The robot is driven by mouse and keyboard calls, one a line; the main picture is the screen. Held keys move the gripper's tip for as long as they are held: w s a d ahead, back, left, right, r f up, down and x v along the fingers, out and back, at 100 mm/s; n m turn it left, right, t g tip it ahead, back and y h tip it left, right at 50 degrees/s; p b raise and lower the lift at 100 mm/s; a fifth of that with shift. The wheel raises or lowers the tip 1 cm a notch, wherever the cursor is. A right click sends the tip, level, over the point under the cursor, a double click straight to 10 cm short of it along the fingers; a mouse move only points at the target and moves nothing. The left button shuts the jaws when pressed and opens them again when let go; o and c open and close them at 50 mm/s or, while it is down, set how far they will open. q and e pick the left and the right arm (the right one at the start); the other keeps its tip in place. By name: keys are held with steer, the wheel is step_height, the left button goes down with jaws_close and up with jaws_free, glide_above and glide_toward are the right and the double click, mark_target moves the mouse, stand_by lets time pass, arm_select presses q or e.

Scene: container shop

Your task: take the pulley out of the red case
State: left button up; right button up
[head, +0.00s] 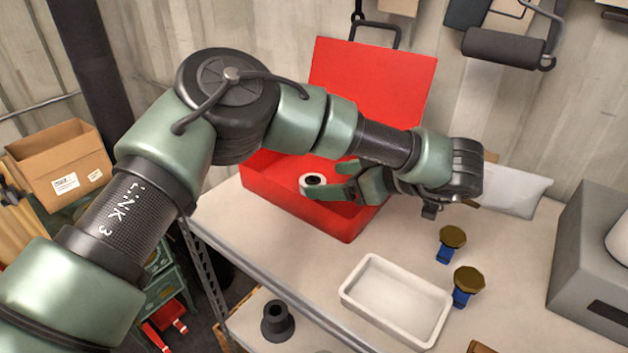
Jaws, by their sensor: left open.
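The red case (290,196) stands open on the bench, its lid (372,75) raised at the back. The pulley (312,179) is a small white ring with a dark centre, seen inside the case. My left gripper (338,181) reaches into the case from the right, its fingers open beside the pulley. Whether a finger touches the pulley I cannot tell. My left arm crosses in front of the case and hides part of its inside. My right gripper is not in view.
A white tray (364,308) sits on the bench front. A grey machine (592,262) is at the right, a white bag (513,190) behind. A dark stepped part (277,321) is on a lower shelf.

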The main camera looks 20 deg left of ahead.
mark_target(309, 180)
arm_select(q)
steer(key=x, duration=0.2)
steer(key=p+x, duration=0.1)
steer(key=shift+s+a, duration=0.2)
steer(key=shift+a, duration=0.3)
steer(key=shift+w+d, duration=0.1)
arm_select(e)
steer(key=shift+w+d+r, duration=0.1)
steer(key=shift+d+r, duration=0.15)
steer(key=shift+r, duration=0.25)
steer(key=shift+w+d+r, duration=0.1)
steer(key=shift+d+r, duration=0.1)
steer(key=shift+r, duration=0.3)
arm_select(q)
steer(key=c, duration=1.5)
steer(key=shift+c, duration=0.3)
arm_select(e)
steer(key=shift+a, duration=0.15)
arm_select(q)
steer(key=shift+r, duration=0.15)
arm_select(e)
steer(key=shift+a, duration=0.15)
